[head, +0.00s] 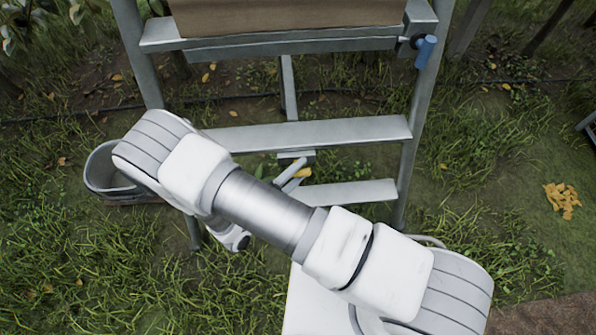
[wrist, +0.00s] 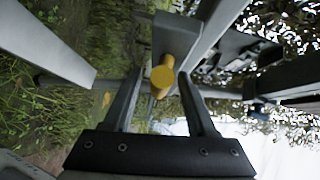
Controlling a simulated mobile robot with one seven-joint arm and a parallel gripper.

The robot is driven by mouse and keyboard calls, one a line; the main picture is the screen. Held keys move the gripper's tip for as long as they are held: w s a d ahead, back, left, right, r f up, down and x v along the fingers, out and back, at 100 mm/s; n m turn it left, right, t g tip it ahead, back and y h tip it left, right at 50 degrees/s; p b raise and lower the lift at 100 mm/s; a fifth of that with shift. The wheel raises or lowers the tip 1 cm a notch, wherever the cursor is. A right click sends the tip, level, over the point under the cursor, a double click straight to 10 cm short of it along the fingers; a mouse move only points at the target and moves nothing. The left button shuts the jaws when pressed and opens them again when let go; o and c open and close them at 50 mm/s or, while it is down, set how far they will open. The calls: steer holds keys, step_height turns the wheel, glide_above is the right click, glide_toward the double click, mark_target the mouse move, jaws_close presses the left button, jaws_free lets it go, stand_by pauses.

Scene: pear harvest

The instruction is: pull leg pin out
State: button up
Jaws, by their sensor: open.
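The leg pin (wrist: 162,76) shows in the wrist view as a yellow round-ended pin. It sticks out of a grey metal bracket on the ladder leg (wrist: 178,40). My gripper (wrist: 160,84) is open, with one dark finger on each side of the yellow pin end. I cannot tell whether either finger touches it. In the head view, a small yellow piece (head: 304,172), apparently the same pin, shows below the ladder's middle step, just past my white arm. My arm hides much of the area around it.
The grey metal ladder (head: 320,134) stands on grass, with a brown box (head: 290,16) on top. A blue-handled part (head: 426,50) is on its right rail. A grey bucket (head: 98,170) stands at left. A yellow-orange pile (head: 562,201) lies at right.

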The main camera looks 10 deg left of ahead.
jaws_close()
stand_by(1.4)
